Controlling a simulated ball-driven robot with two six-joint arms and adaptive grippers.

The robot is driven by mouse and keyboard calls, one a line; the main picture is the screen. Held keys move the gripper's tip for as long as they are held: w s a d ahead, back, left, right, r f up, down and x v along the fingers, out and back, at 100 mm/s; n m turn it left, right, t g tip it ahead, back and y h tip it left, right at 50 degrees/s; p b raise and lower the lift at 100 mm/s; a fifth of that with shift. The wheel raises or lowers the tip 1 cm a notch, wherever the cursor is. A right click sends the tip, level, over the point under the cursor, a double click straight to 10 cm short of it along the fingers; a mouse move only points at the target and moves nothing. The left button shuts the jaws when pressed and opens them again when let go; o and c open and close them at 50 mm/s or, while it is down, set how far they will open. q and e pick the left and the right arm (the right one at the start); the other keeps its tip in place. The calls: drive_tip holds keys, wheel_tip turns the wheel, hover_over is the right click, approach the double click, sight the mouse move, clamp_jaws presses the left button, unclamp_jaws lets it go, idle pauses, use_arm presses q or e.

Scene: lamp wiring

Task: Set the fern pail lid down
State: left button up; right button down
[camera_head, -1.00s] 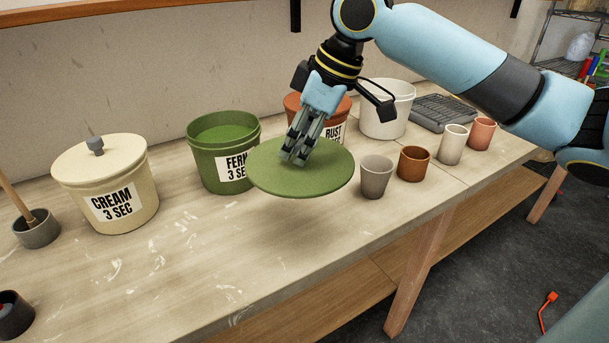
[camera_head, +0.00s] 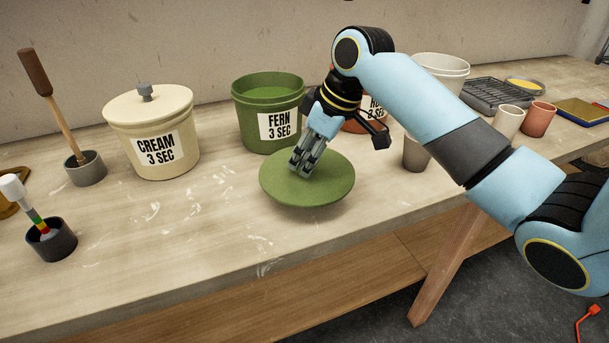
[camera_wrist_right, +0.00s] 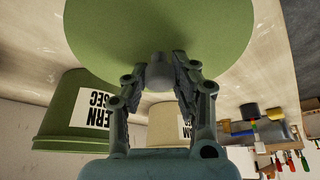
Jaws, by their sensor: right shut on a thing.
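The fern pail lid (camera_head: 330,187) is a round green disc just above or on the bench top, in front of the fern pail; I cannot tell if it touches the bench. My right gripper (camera_head: 302,168) is over it, shut on its grey knob. In the right wrist view the gripper (camera_wrist_right: 160,75) closes on the knob (camera_wrist_right: 160,70), with the green lid (camera_wrist_right: 160,25) beyond. The green fern pail (camera_head: 268,117), labelled FERN 3 SEC, stands open behind the lid with green liquid inside. My left gripper is out of view.
The lidded cream pail (camera_head: 152,140) stands left of the fern pail. A rust pail is partly hidden behind my right arm. A grey cup (camera_head: 416,155) stands right of the lid. Bare bench (camera_head: 190,235) lies to the left and front, ending at the front edge.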

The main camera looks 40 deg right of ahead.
drive_tip(key=shift+w+a+f, duration=0.15)
drive_tip(key=shift+w+f, duration=0.05)
wheel_tip(320, 180, down, 3)
drive_tip(key=shift+f, duration=0.45)
drive_tip(key=shift+f, duration=0.15)
drive_tip(key=c, duration=1.1)
unclamp_jaws()
drive_tip(key=shift+o, duration=0.2)
drive_tip(key=v, duration=1.2)
drive_tip(key=shift+w, duration=0.1)
